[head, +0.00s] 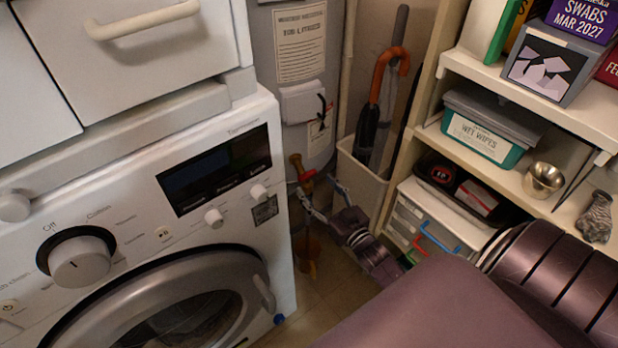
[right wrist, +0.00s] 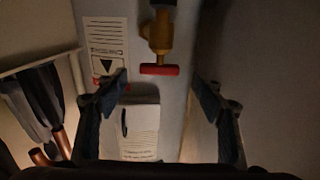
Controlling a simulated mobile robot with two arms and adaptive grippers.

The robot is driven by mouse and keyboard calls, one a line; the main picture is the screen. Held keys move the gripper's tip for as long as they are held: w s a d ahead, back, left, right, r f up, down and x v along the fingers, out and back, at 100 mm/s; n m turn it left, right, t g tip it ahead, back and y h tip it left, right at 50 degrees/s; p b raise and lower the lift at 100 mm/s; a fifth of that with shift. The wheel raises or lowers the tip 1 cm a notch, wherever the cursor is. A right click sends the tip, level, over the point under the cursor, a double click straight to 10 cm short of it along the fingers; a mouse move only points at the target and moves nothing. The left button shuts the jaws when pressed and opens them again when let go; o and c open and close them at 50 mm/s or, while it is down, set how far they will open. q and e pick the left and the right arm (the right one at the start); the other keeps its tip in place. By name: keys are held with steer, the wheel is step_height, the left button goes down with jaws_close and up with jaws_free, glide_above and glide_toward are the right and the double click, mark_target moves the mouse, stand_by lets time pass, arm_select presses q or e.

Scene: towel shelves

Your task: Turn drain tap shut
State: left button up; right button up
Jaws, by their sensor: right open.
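The drain tap (head: 297,164) is brass with a red handle (head: 308,177), low on the grey tank (head: 267,45) beside the washing machine. In the right wrist view the brass tap body (right wrist: 160,33) is at top centre, with its red bar handle (right wrist: 160,70) lying crosswise below it. My right gripper (head: 316,186) is open just in front of the tap. In the right wrist view its two fingers (right wrist: 154,90) stand wide apart, left and right of the handle, with a gap on both sides and nothing held. My left gripper is not in view.
The white washing machine (head: 130,190) stands close on the left. A pale bin (head: 357,180) with umbrellas is behind my right gripper. Shelves (head: 515,82) with boxes, wet wipes and a metal bowl (head: 542,180) fill the right. A narrow floor strip (head: 335,283) shows between.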

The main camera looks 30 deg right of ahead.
mark_target(308, 178)
steer(key=w, duration=0.4)
steer(key=shift+w+d+f+b, duration=0.1)
steer(key=shift+d+f+b, duration=0.05)
steer(key=shift+b, duration=0.15)
steer(key=shift+w, duration=0.45)
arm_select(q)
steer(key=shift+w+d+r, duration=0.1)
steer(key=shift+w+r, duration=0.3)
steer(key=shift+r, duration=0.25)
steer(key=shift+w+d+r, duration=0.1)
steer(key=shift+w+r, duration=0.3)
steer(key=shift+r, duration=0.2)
arm_select(e)
steer(key=c, duration=1.2)
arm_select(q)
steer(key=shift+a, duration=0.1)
arm_select(e)
steer(key=shift+o, duration=0.2)
